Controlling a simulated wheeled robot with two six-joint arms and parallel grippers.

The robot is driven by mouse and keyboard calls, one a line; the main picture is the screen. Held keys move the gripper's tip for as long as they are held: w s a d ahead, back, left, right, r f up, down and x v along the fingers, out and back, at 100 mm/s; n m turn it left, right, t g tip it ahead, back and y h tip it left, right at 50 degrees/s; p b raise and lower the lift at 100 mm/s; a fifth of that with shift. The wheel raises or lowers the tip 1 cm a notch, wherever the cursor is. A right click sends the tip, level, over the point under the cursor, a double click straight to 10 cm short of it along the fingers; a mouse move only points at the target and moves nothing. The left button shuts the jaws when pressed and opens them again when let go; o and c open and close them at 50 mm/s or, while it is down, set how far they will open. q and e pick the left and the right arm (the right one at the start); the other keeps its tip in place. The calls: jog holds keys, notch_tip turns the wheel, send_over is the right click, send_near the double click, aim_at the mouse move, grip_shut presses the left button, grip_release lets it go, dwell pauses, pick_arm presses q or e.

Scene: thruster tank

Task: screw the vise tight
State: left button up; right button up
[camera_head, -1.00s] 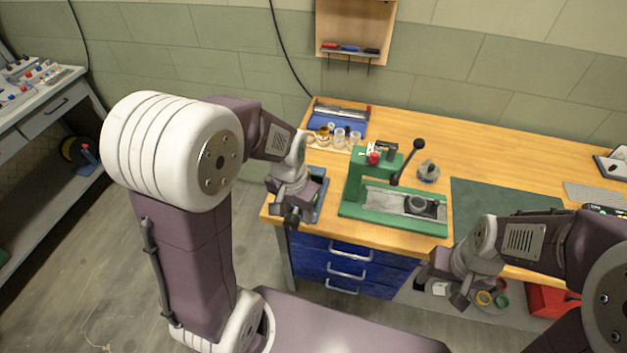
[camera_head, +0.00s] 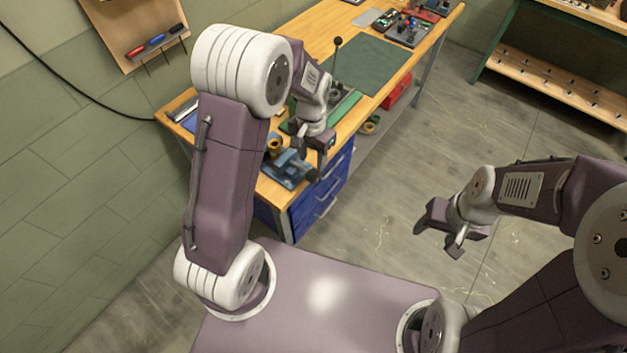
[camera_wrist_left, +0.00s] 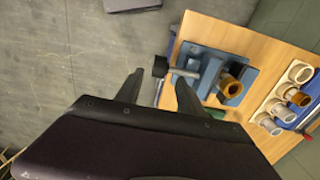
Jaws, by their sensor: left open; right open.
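The blue vise (camera_head: 284,170) sits at the near left corner of the wooden workbench. The left wrist view shows its blue body (camera_wrist_left: 208,62), a brown-yellow ring-shaped part (camera_wrist_left: 231,87) at its jaws, and a screw with a dark end (camera_wrist_left: 160,66) jutting past the bench edge. I cannot tell how tight the jaws are. My left gripper (camera_head: 314,152) is open and empty near the vise; in the left wrist view its fingers (camera_wrist_left: 157,88) are spread toward the screw end, with no contact visible. My right gripper (camera_head: 442,232) is open and empty above the floor, away from the bench.
The workbench (camera_head: 312,42) holds a green mat (camera_head: 370,64) and a green-based tool with an upright lever (camera_head: 337,50), partly behind my left arm. White and brown cups (camera_wrist_left: 285,95) stand near the vise. Blue drawers (camera_head: 318,195) are below. The floor (camera_head: 400,150) to the right is open.

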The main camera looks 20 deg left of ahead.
aim_at(314, 172)
pick_arm(q)
jog(key=shift+w+d+f, duration=0.25)
jog(key=shift+w+f, duration=0.05)
jog(key=shift+w, duration=0.15)
notch_tip(314, 172, down, 8)
jog(key=shift+s+a+f+p, duration=0.1)
jog(key=shift+s+p, duration=0.05)
jog(key=shift+p, duration=0.35)
jog(key=shift+f, duration=0.3)
jog(key=shift+c, duration=0.9)
jog(key=shift+a, duration=0.1)
grip_shut()
